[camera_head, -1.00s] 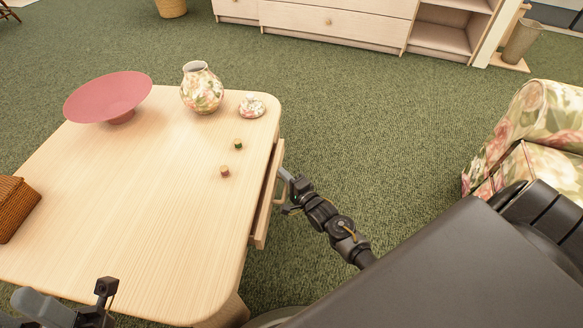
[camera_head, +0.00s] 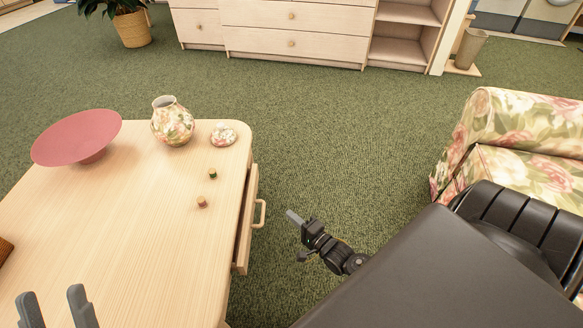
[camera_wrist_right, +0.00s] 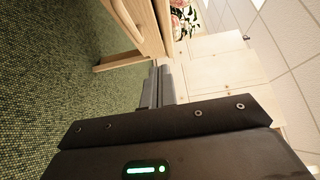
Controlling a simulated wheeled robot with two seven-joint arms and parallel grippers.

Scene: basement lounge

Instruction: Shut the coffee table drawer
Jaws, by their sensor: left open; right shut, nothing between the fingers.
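The pale wooden coffee table (camera_head: 120,240) fills the left of the head view. Its drawer (camera_head: 244,232) sticks out a little from the table's right side, with a looped wooden handle (camera_head: 261,213) on its front. My right gripper (camera_head: 294,217) is shut and empty, to the right of the handle and apart from it. In the right wrist view its fingers (camera_wrist_right: 158,84) are together, with pale wood and a bar like the handle (camera_wrist_right: 126,20) beyond them. My left gripper (camera_head: 56,306) is open and empty at the bottom left, over the table. The drawer's inside is mostly hidden.
A red bowl (camera_head: 76,138), a floral vase (camera_head: 172,122), its lid-like piece (camera_head: 223,135) and two small items (camera_head: 202,202) stand on the table. A floral armchair (camera_head: 515,150) is at right. Green carpet (camera_head: 340,135) between them is clear. A cabinet (camera_head: 295,42) stands behind.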

